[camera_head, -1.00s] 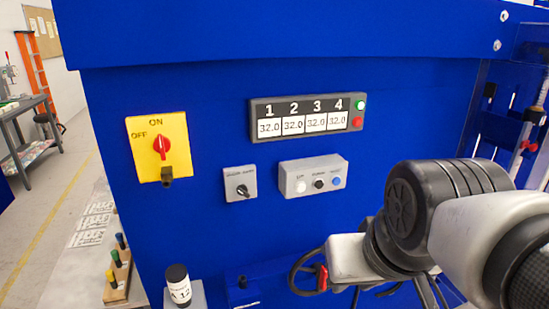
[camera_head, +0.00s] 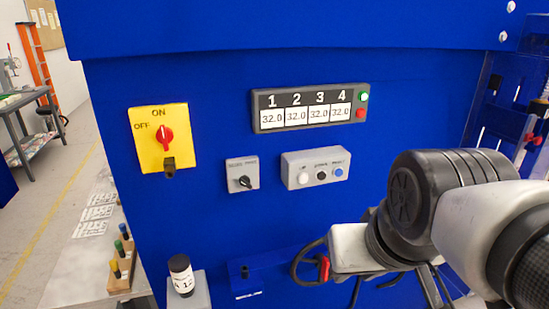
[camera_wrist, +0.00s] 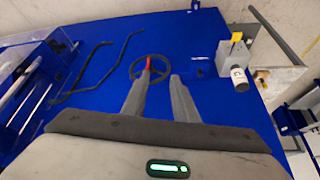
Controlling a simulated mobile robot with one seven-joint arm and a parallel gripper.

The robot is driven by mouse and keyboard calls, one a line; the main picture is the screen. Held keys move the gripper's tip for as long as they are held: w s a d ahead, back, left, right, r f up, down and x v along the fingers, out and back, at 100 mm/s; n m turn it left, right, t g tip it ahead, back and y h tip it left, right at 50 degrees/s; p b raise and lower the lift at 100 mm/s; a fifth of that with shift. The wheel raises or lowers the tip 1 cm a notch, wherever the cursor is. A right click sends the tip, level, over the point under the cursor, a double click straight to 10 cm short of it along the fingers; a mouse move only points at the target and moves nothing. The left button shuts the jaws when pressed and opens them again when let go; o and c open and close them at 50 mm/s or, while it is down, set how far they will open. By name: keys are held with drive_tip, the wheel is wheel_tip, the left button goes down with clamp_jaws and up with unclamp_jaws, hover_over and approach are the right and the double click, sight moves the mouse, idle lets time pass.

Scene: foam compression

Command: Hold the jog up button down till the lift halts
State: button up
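The grey jog button box (camera_head: 314,168) is on the blue machine front, with a white button (camera_head: 303,177) at left, a black one (camera_head: 321,175) in the middle and a blue one (camera_head: 339,172) at right. The white button's small label seems to read UP. Nothing touches the buttons. The display (camera_head: 310,107) above shows 32.0 under all four numbers; its green lamp looks lit. In the wrist view my gripper (camera_wrist: 160,77) has its two fingers apart with nothing between them. It faces the blue front near a black handwheel (camera_wrist: 150,68), away from the button box. The head view hides its fingertips.
A yellow OFF/ON switch (camera_head: 162,138) with a red knob and a grey selector box (camera_head: 242,174) are left of the buttons. The handwheel (camera_head: 304,262) protrudes low on the front. The front around the buttons is clear.

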clamp_jaws()
idle(1.8)
